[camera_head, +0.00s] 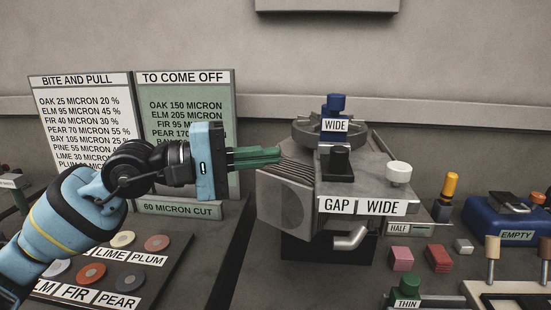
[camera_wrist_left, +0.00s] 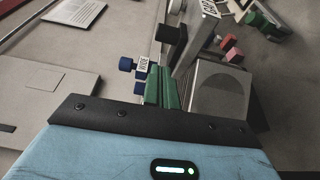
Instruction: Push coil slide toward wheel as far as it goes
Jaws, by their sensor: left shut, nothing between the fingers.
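A grey machine (camera_head: 330,185) stands in the middle of the head view, with a front plate reading GAP WIDE. A dark round wheel (camera_head: 303,130) lies at its back, with a blue knob (camera_head: 336,103) and a WIDE tag above it. A black block (camera_head: 336,162) stands on top in front of the wheel. No part is labelled coil slide, and I cannot tell which part it is. My left gripper (camera_head: 277,155) is shut and empty, its green fingertips at the ribbed upper left edge of the machine; I cannot tell if they touch. The fingers (camera_wrist_left: 161,86) also show in the left wrist view.
Two sign boards (camera_head: 186,110) stand behind my left arm. A tray of colored discs (camera_head: 125,277) lies at front left. Pink blocks (camera_head: 401,258), a blue box (camera_head: 505,220) and a green THIN piece (camera_head: 408,284) are at right. A silver lever (camera_head: 350,238) sticks out at the machine's front.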

